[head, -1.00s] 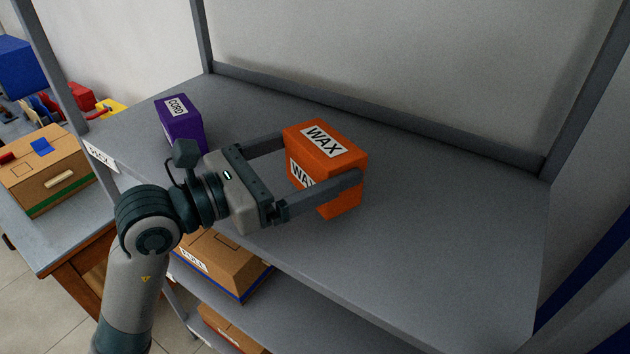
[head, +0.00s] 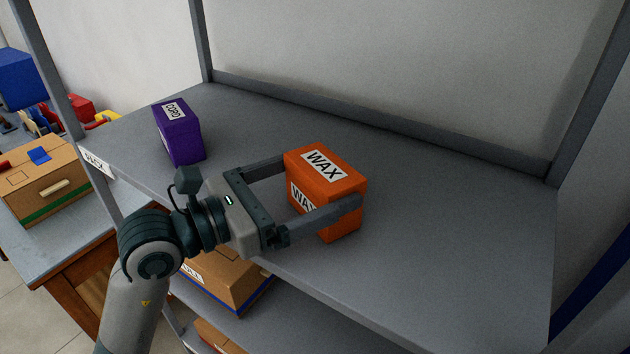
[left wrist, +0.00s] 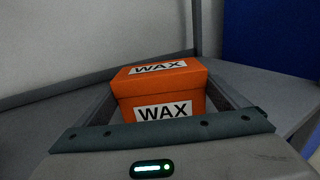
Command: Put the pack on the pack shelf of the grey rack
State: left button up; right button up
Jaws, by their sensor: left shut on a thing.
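The pack, an orange box marked WAX (head: 342,192), is upright between the two fingers of my left gripper (head: 322,182), which is shut on it. The box also shows in the left wrist view (left wrist: 160,85), between the fingers. It is over the broad upper shelf (head: 450,230) of the grey rack, whose front edge carries a partly readable label (head: 97,162). The box's lower edge is close to the shelf surface; I cannot tell whether it touches. My right gripper is not in view.
A purple box marked CORD (head: 180,135) stands on the same shelf at the left. Cardboard boxes (head: 225,275) sit on lower shelves. Posts and a back rail bound the shelf. The shelf's right side is clear. A side table (head: 45,245) at the left holds a carton.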

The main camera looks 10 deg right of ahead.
aim_at(304, 187)
pick_arm(q)
jog(key=o, duration=0.8)
jog(key=shift+f, duration=0.1)
jog(key=shift+o, duration=0.5)
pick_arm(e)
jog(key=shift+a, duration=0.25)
